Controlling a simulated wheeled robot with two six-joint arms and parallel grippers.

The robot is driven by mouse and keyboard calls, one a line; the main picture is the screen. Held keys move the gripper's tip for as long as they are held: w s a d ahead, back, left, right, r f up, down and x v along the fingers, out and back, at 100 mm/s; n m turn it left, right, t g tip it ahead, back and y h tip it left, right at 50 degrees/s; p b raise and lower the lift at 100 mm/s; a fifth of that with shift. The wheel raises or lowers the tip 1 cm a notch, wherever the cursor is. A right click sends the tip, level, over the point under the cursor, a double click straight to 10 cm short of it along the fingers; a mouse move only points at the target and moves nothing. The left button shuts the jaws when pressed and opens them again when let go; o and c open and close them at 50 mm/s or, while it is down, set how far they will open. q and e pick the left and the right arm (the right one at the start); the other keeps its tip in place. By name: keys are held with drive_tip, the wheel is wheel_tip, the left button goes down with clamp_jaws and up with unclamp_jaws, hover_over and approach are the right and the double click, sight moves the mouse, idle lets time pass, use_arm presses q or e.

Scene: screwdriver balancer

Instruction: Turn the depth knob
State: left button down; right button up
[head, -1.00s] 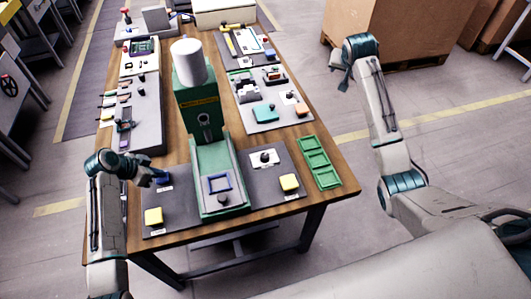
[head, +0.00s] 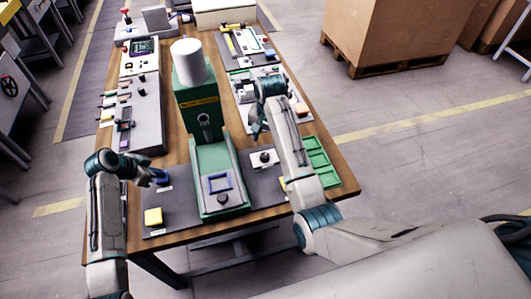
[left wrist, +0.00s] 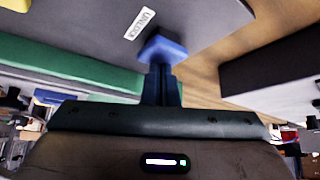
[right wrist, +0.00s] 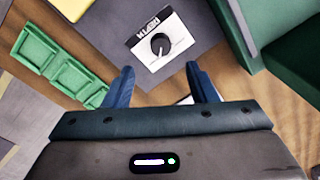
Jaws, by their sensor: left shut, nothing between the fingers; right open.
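The depth knob (head: 265,157) is a small black round knob on a white plate, on the dark panel right of the green machine. In the right wrist view the knob (right wrist: 160,43) shows with a white pointer line and a "DEPTH" label. My right gripper (head: 256,136) is open and empty, above and just behind the knob; its blue fingers (right wrist: 161,88) stand apart, with the knob beyond the gap between them. My left gripper (head: 163,179) is shut with nothing between its fingers. Its tips (left wrist: 160,65) are at a blue button (left wrist: 160,48) beside a label, apparently "UNLOCK".
The green machine (head: 196,108) stands tall in the middle of the table, left of my right gripper. A green tray (head: 318,160) lies at the right edge. A yellow button (head: 153,216) sits at the front left. My right forearm hides part of the right panel.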

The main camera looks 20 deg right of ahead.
sight(265, 155)
wheel_tip(265, 155, down, 9)
drive_tip(key=shift+w+a+r, duration=0.1)
drive_tip(key=shift+w+a, duration=0.05)
